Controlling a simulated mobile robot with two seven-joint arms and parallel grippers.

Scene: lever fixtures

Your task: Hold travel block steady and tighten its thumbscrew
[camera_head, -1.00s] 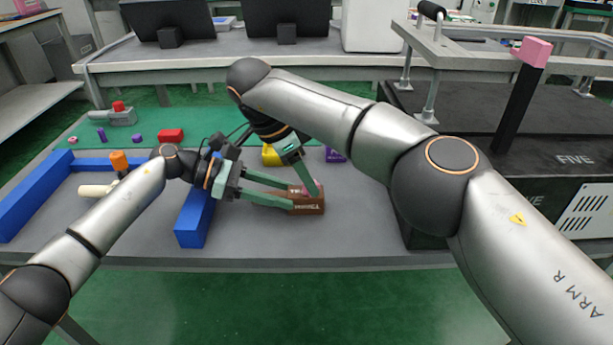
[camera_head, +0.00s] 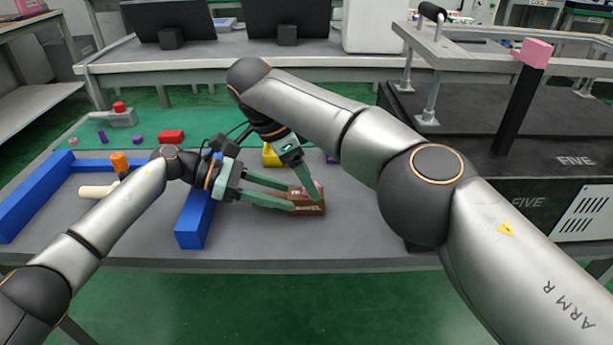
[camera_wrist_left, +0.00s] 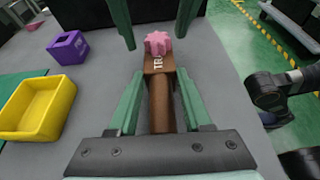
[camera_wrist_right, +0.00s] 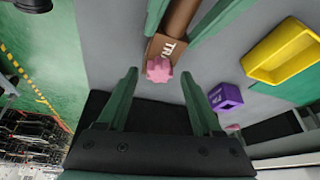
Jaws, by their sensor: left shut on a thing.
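The brown travel block (camera_head: 309,207) lies on the grey table, with white lettering on its side. It also shows in the left wrist view (camera_wrist_left: 160,100). Its pink star-shaped thumbscrew (camera_wrist_right: 159,69) sits at the block's end and also shows in the left wrist view (camera_wrist_left: 158,42). My left gripper (camera_head: 292,196) is shut on the block, one finger along each side. My right gripper (camera_wrist_right: 160,73) is open, its fingertips on either side of the thumbscrew with a gap at each side. In the head view, my right gripper (camera_head: 311,190) partly hides the thumbscrew.
A blue frame (camera_head: 192,222) stands left of the block, under my left wrist. A yellow bin (camera_wrist_left: 38,107) and a purple box (camera_wrist_left: 68,47) stand nearby. A black case (camera_head: 455,160) with a pink-topped post is at the right. The front table strip is clear.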

